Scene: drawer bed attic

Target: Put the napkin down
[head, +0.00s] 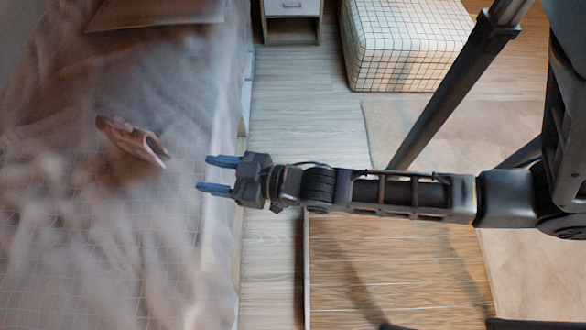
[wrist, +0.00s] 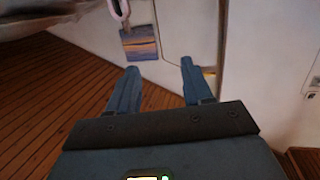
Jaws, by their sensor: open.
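The napkin (head: 130,140) is a folded, brownish-pink cloth lying on the bed's rumpled cover, left of my gripper in the head view. My gripper (head: 208,174) is at the right edge of the bed with its two blue fingers pointing left. It is open and empty, and a clear gap separates it from the napkin. In the wrist view my gripper (wrist: 154,80) shows both fingers spread with nothing between them. A small pinkish loop (wrist: 121,10) shows at the top of that view; I cannot tell what it is.
The bed (head: 70,250) fills the left side. A white nightstand (head: 291,10) and a checkered ottoman (head: 405,45) stand at the back. A slatted wooden panel (head: 400,265) lies below my arm. Bare floor (head: 290,115) runs beside the bed.

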